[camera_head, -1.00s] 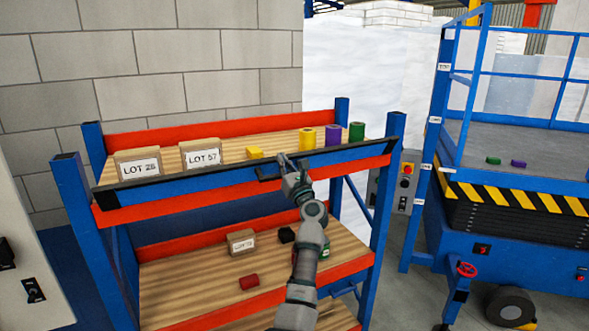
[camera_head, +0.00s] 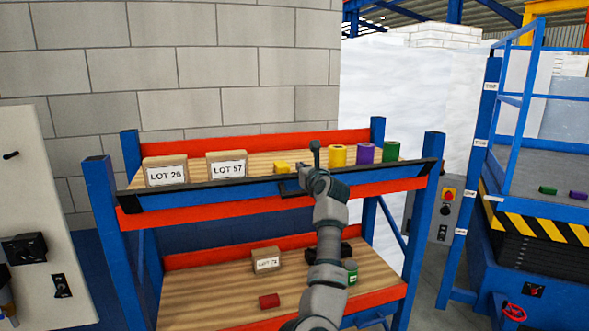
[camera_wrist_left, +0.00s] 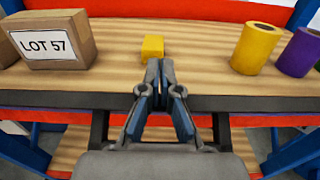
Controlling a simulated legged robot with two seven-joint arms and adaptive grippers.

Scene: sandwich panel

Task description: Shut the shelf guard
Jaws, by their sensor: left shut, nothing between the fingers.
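The shelf guard (camera_head: 232,193) is a long blue panel with a black top edge. It runs along the front of the rack's upper shelf; its exact tilt is hard to tell. It also shows in the left wrist view as a dark band (camera_wrist_left: 262,103) across the shelf front. My left gripper (camera_head: 303,172) is at the middle of the guard. In the left wrist view its fingers (camera_wrist_left: 160,68) are together and empty, over the guard's edge and just in front of a yellow block (camera_wrist_left: 153,47). Whether they touch the guard is unclear. My right gripper is out of view.
LOT 26 (camera_head: 165,172) and LOT 57 (camera_head: 227,165) boxes stand left on the upper shelf. Yellow (camera_head: 338,155), purple (camera_head: 365,153) and green (camera_head: 391,151) cylinders stand right. The lower shelf holds a box (camera_head: 266,260) and a red cylinder (camera_head: 269,301). A blue lift (camera_head: 535,262) stands right.

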